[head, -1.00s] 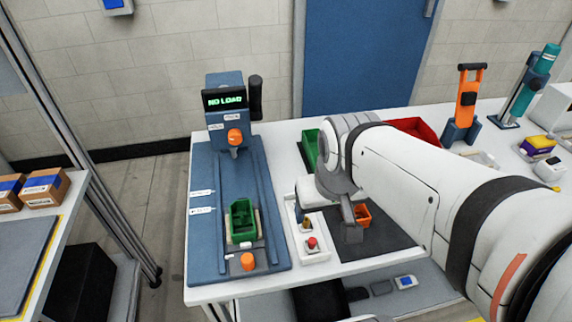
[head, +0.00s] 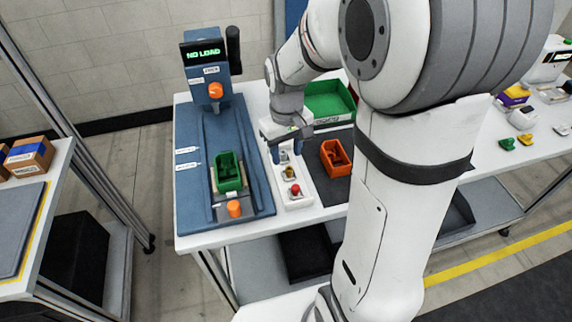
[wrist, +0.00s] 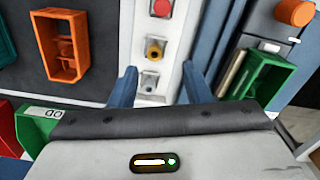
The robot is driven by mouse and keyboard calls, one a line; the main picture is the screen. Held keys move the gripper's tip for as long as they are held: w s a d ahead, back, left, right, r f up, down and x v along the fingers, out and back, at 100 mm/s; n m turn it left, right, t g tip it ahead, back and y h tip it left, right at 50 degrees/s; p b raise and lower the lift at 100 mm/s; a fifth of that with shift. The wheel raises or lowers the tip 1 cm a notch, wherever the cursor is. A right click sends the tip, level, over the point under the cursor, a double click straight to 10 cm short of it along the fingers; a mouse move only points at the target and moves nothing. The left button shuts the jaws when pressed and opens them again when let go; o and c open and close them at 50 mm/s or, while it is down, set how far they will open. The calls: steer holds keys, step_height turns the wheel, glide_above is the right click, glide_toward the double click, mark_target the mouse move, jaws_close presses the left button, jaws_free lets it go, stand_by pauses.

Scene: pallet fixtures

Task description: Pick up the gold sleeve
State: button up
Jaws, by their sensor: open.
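The gold sleeve (wrist: 155,49) is a short upright ring in a narrow white tray (wrist: 177,55), in the upper middle of the wrist view. In the head view the gold sleeve (head: 289,173) shows small, just below my gripper (head: 287,151). My gripper (wrist: 158,85) is open, with its two blue fingers pointing down and apart and nothing held. The sleeve lies a little beyond the fingertips in the wrist view. A small grey piece (wrist: 148,84) in the same tray shows between the fingers.
A red-topped piece (wrist: 161,8) stands in the tray beyond the sleeve. An orange bin (head: 336,158) is right of the tray and a green bin (head: 326,101) behind. A blue press fixture (head: 193,200) reading NO LOAD holds a green bin (head: 228,172) at left.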

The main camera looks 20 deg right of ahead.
mark_target(288, 168)
steer(key=f, duration=0.6)
steer(key=shift+w+d+f+p, duration=0.15)
steer(key=shift+d+p, duration=0.2)
steer(key=shift+c, duration=0.2)
jaws_close()
